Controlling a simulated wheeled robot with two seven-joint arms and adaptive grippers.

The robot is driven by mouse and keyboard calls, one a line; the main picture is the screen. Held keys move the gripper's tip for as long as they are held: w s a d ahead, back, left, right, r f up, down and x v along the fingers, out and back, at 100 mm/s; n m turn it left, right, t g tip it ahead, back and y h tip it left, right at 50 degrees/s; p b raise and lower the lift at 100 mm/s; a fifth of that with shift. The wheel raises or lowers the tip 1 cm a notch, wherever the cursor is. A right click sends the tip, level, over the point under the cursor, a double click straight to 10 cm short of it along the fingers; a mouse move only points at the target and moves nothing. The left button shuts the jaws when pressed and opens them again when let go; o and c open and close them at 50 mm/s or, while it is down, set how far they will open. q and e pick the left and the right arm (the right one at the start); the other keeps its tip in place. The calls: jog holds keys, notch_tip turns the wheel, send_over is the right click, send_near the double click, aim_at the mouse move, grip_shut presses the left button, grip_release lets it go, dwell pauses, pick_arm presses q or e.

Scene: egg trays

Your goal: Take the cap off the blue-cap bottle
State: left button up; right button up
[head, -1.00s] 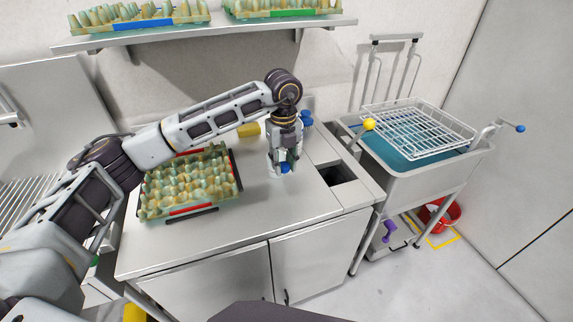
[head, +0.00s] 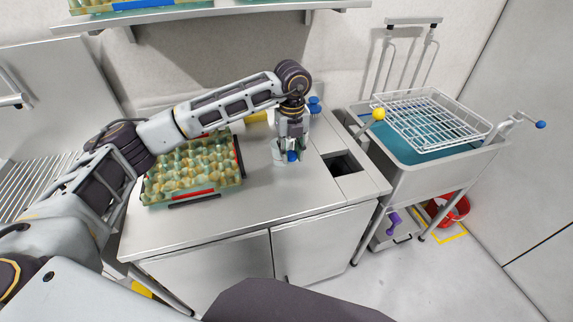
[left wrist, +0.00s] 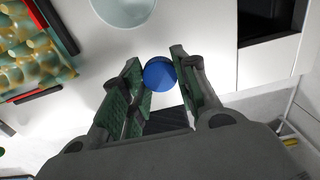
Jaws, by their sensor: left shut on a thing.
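My left gripper (head: 291,156) points down over the right part of the counter. In the left wrist view its two green-padded fingers (left wrist: 161,82) are shut on a round blue cap (left wrist: 160,76). The blue cap also shows low between the fingers in the head view (head: 292,157). A pale round container (left wrist: 123,8) stands close by, apart from the cap in the wrist view. My right gripper is not in view.
An egg tray (head: 205,190) with a red label lies left of the gripper. A square opening (head: 340,163) is in the counter to the right. More blue-topped items (head: 314,103) stand behind. A basin with a wire rack (head: 430,118) stands at the right.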

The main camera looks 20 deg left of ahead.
pick_arm(q)
send_over(290, 178)
notch_tip(290, 178, down, 5)
jog(key=shift+f, duration=0.2)
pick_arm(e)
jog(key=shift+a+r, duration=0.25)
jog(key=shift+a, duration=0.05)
pick_arm(q)
jog(key=shift+s, duration=0.1)
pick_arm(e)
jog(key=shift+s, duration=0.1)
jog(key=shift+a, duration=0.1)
pick_arm(q)
jog(key=shift+f, duration=0.25)
jog(key=shift+f+p, duration=0.4)
jog(key=shift+f, duration=1.2)
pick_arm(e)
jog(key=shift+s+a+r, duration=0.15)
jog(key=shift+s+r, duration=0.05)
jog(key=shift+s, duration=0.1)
pick_arm(q)
jog(key=shift+f, duration=0.2)
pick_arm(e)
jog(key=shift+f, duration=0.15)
